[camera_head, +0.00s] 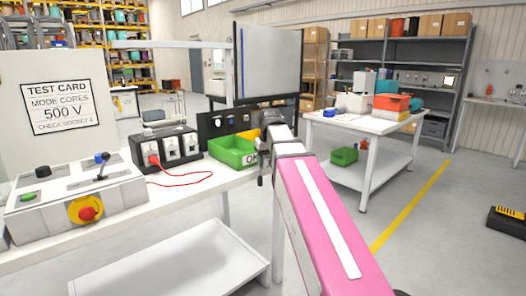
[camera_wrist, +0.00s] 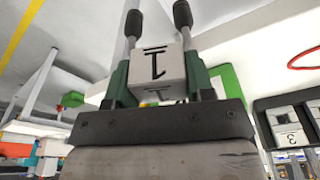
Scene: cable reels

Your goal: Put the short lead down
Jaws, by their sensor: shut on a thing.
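My gripper (camera_wrist: 158,72) is shut on a white block (camera_wrist: 158,66) with a black mark on its face. Dark green parts flank the block, and two rods with dark ends rise past it. I cannot tell from its look whether this block is part of the short lead. In the head view my gripper hangs near the table's right end, beside the green bin, partly hidden by my arm. A thin red lead (camera_head: 190,185) runs from the left socket of the socket box (camera_head: 180,147) and loops on the white table. It shows in the wrist view (camera_wrist: 304,56) too.
The green bin (camera_head: 232,150) with a light label stands right of the sockets. A control box (camera_head: 75,195) with a red button and a test card (camera_head: 60,105) stand at the left. Bare table (camera_head: 120,225) lies in front. Another white table (camera_head: 365,123) stands behind right.

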